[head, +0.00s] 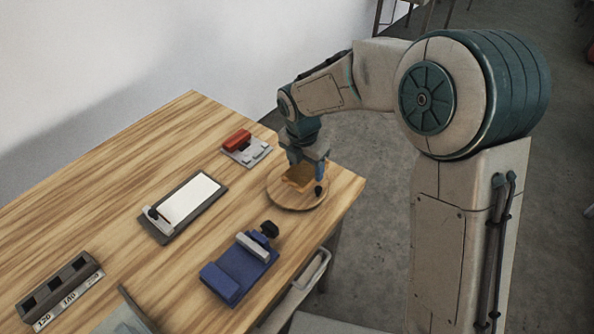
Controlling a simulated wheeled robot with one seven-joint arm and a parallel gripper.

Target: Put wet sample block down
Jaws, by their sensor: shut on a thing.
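My gripper (306,166) points down over a round wooden disc (288,204) near the table's right corner. It is shut on a small orange-brown block (297,178), which I take to be the wet sample block. The block is low over the middle of the disc. I cannot tell whether it touches the disc. The fingers partly hide the block.
The wooden table (110,190) also bears a red block on a grey plate (237,139), a clipboard-like board with a white sheet (190,200), a blue device (238,272) and a dark slotted rack (58,288). Bare tabletop lies left of the board.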

